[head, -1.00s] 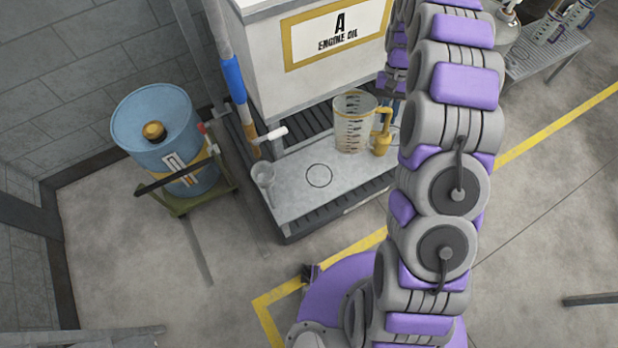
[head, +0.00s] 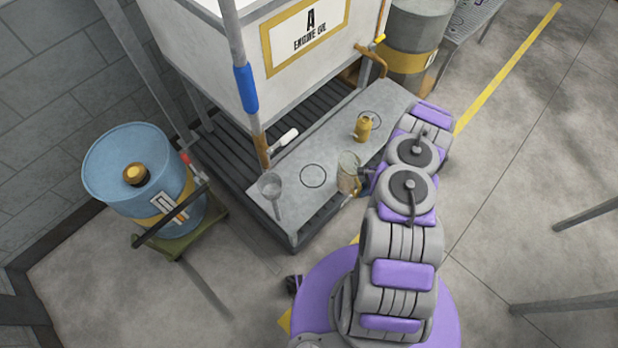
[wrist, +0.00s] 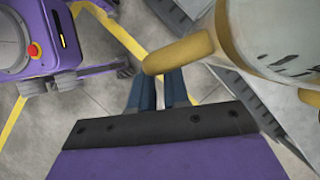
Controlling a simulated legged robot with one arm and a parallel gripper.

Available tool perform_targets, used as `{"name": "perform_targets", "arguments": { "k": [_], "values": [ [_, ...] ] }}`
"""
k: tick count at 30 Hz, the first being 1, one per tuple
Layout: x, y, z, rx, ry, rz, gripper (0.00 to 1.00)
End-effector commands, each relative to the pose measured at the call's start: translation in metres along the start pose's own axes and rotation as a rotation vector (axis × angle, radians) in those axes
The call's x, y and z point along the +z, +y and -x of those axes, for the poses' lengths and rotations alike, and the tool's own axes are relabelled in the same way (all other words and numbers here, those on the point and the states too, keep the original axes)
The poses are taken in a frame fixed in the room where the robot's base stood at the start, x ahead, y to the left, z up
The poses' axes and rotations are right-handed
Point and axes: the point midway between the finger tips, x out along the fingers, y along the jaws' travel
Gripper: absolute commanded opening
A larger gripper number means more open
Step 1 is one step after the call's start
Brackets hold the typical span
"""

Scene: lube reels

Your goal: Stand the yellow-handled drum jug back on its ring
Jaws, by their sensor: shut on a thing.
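The clear drum jug (head: 348,172) with its yellow handle appears upright at the front edge of the grey bench top (head: 290,205). I cannot tell whether its base touches the bench. My gripper (head: 366,178) is at the jug's right side, on the handle. In the wrist view the fingers (wrist: 163,90) are close together at the yellow handle (wrist: 180,52), and the jug body (wrist: 285,40) fills the upper right; the exact grip is partly hidden. An empty dark ring (head: 313,176) is marked on the bench left of the jug.
A small yellow can (head: 364,127) stands near another ring (head: 371,118) behind the jug. A funnel (head: 270,186) lies at the bench's left end. The engine oil tank (head: 290,60) rises behind. A blue drum (head: 140,175) stands on a cart at left.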

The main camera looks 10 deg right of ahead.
Motion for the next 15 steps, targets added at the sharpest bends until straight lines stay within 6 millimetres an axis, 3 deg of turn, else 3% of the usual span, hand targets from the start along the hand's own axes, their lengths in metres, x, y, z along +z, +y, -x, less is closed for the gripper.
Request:
{"name": "perform_targets", "arguments": {
  "k": [5, 15],
  "values": [
    [0.014, -0.015, -0.014, -0.004, -0.006, -0.005, 0.0],
    [0.077, -0.063, -0.051, -0.001, 0.0, 0.0, 0.0]
  ]
}}
